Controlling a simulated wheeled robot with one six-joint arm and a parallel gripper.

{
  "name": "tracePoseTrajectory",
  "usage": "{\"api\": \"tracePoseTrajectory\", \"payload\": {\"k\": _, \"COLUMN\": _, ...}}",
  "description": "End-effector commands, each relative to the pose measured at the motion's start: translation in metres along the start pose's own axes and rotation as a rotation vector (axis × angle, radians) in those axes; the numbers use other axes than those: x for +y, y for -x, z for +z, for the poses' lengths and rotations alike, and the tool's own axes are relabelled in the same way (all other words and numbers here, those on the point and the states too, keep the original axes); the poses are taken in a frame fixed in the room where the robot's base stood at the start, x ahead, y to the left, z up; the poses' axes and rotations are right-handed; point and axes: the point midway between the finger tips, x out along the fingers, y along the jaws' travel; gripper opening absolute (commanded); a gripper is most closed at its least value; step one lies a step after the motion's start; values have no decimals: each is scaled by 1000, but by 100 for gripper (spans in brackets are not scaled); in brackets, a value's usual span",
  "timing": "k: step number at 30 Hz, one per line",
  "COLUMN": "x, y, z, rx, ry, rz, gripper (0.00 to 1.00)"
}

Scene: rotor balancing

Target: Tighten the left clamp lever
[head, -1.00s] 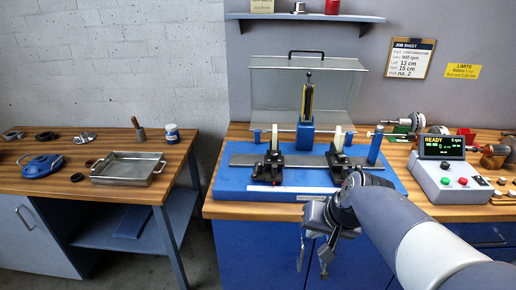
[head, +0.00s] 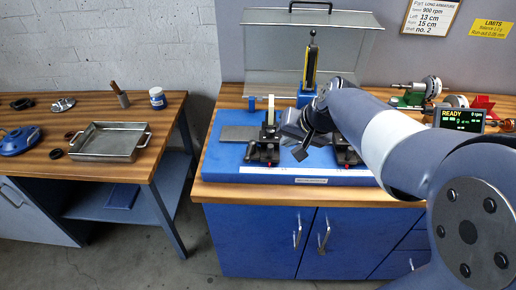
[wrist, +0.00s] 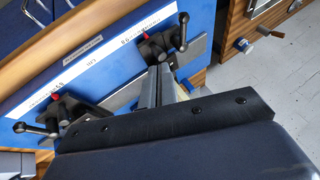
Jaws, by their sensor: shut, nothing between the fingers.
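The left clamp (head: 264,150) is a black block with a red mark at the front, on the left part of the rail of the blue base. In the wrist view it is the upper block (wrist: 158,46), and its black left clamp lever (wrist: 183,32) ends in a round knob and stands to the right. My gripper (head: 301,152) is shut and empty, just right of the left clamp in the head view. In the wrist view its fingers (wrist: 158,88) are just below that block, apart from the lever knob. The right clamp (head: 345,152) is partly behind my arm.
The blue base (head: 228,152) has a white scale along its front. A clear guard (head: 265,50) and a blue post with a yellow scale (head: 310,70) stand behind. The ready display (head: 460,120) is at right. A side table holds a metal tray (head: 108,155).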

Motion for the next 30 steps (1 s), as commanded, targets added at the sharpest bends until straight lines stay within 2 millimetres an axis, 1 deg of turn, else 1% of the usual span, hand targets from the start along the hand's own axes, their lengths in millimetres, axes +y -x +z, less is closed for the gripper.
{"api": "tracePoseTrajectory", "payload": {"k": 4, "x": 0, "y": -4, "z": 0, "rx": -1, "ry": 0, "rz": 0, "gripper": 0}}
{"api": "tracePoseTrajectory", "payload": {"k": 8, "x": 0, "y": -18, "z": 0, "rx": -4, "ry": 0, "rz": 0, "gripper": 0}}
{"api": "tracePoseTrajectory", "payload": {"k": 18, "x": 0, "y": -78, "z": 1, "rx": -5, "ry": -1, "rz": 1, "gripper": 0}}
{"api": "tracePoseTrajectory", "payload": {"k": 23, "x": 0, "y": -103, "z": 1, "rx": -4, "ry": -2, "rz": 1, "gripper": 0}}
{"api": "tracePoseTrajectory", "payload": {"k": 24, "x": -9, "y": -104, "z": 0, "rx": -4, "ry": 2, "rz": -1, "gripper": 0}}
{"api": "tracePoseTrajectory", "payload": {"k": 25, "x": -13, "y": -106, "z": 1, "rx": -4, "ry": 3, "rz": -1, "gripper": 0}}
{"api": "tracePoseTrajectory", "payload": {"k": 30, "x": -28, "y": -118, "z": 2, "rx": -3, "ry": 2, "rz": 0, "gripper": 0}}
